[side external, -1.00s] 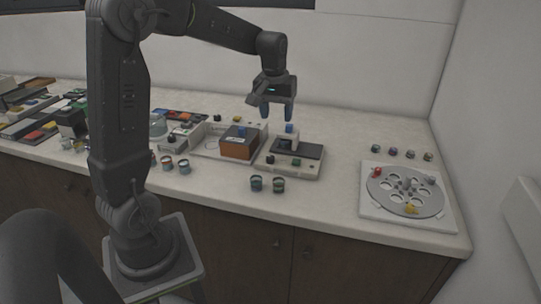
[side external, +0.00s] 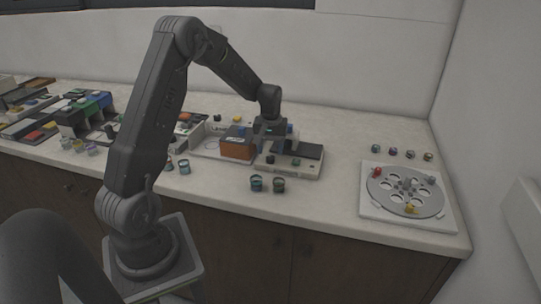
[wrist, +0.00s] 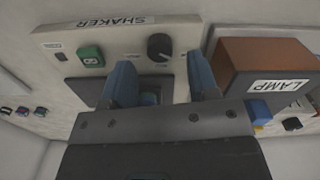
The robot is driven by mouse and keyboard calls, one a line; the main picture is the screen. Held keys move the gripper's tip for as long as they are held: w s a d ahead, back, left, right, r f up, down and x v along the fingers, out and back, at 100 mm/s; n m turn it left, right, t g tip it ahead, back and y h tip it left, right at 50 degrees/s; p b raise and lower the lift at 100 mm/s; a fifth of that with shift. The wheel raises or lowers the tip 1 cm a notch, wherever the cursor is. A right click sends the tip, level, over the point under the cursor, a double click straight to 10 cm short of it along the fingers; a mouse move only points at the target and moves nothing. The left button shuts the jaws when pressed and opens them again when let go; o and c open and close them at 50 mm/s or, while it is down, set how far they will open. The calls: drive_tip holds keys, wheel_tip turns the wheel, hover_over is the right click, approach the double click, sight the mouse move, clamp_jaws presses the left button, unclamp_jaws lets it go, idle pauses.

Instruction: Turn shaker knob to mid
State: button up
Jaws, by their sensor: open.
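The shaker (side external: 309,172) is a pale box with a dark top plate, labelled SHAKER (wrist: 100,23) in the wrist view. Its round black knob (wrist: 160,46) has a light pointer mark and small print below it; the print is too small to read. The knob also shows at the front of the box in the side view (side external: 270,160). My gripper (wrist: 161,78) is open, with its two blue fingers low over the shaker. The knob appears just beyond the fingertips, between their lines, and is not gripped. Part of a blue-green item shows between the fingers.
A green button (wrist: 91,55) sits beside the knob. The orange-brown LAMP box (wrist: 262,58) stands close beside one finger. Two small jars (side external: 267,184) stand in front of the shaker. A round carousel (side external: 407,192) is at the right, with clear counter between.

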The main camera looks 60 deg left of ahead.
sight(271, 157)
drive_tip(key=shift+f, duration=1.5)
drive_tip(key=c, duration=0.9)
